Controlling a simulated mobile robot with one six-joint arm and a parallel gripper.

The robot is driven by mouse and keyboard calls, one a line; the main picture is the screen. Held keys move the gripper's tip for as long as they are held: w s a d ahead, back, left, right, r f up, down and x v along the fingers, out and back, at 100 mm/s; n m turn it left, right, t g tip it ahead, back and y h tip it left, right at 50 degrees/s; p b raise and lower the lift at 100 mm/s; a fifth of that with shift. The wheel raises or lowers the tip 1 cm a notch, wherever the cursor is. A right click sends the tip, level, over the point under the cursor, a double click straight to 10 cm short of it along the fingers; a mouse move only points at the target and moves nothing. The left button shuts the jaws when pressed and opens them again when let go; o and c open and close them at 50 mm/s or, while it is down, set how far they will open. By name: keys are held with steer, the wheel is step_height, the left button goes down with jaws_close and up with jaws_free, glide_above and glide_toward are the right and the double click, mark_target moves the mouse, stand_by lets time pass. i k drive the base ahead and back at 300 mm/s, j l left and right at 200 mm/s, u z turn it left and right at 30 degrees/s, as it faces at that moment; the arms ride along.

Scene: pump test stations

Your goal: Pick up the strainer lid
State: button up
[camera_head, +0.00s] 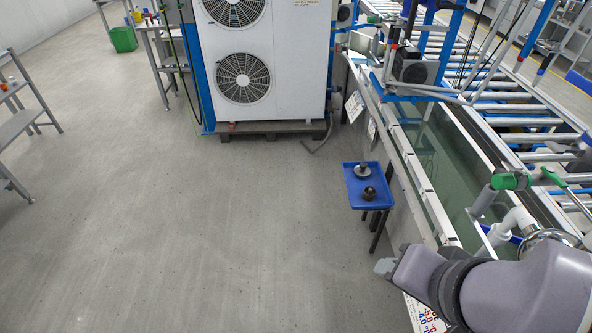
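A blue tray (353,202) on a small dark-legged stand holds two small round parts. The far one is a silvery disc with a dark knob (362,170). The near one is a dark, ring-like part (370,193). Either could be the strainer lid; they are too small to tell. My gripper (384,267) is at the lower right, below and nearer than the tray, apart from both parts. It is seen side-on from behind, and its finger opening is hidden. No held thing shows at its tip.
A water trough with a long metal rim (413,170) runs right of the tray. White pipework (514,222) and a green-handled valve (511,181) stand beside my arm. A large white fan unit (290,70) stands on a pallet behind.

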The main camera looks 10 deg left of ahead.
mark_target(361, 171)
steer(key=i+u, duration=0.2)
steer(key=i, duration=0.75)
steer(key=i+l+u, duration=0.15)
steer(key=i, duration=0.85)
